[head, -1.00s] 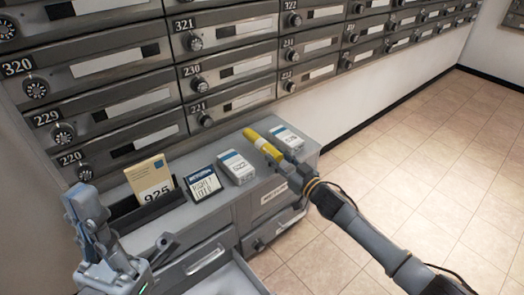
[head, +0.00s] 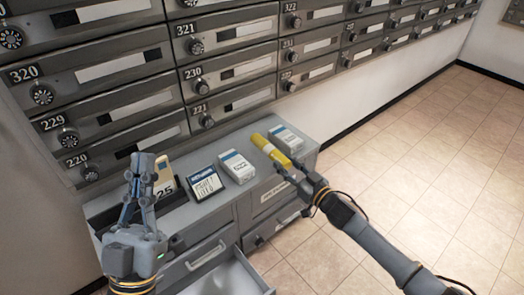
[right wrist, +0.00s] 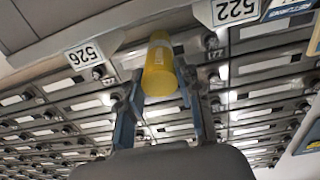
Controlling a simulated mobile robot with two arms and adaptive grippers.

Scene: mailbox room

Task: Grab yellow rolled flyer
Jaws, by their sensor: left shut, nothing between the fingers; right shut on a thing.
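The yellow rolled flyer (head: 270,149) is over the right part of the grey cabinet top, between two white boxes. My right gripper (head: 291,168) is shut on its near end. In the right wrist view the flyer (right wrist: 160,62) stands out between the two fingers (right wrist: 161,88). I cannot tell for sure whether it clears the cabinet top. My left gripper (head: 146,172) is shut and empty, pointing up in front of the tan 925 card and covering part of it.
White boxes (head: 236,166) and (head: 287,139) stand on the cabinet top (head: 222,206), with a blue-and-white card (head: 204,183) left of them. An open drawer (head: 228,278) juts out below. Mailboxes (head: 236,70) line the wall behind. The tiled floor (head: 425,160) at right is clear.

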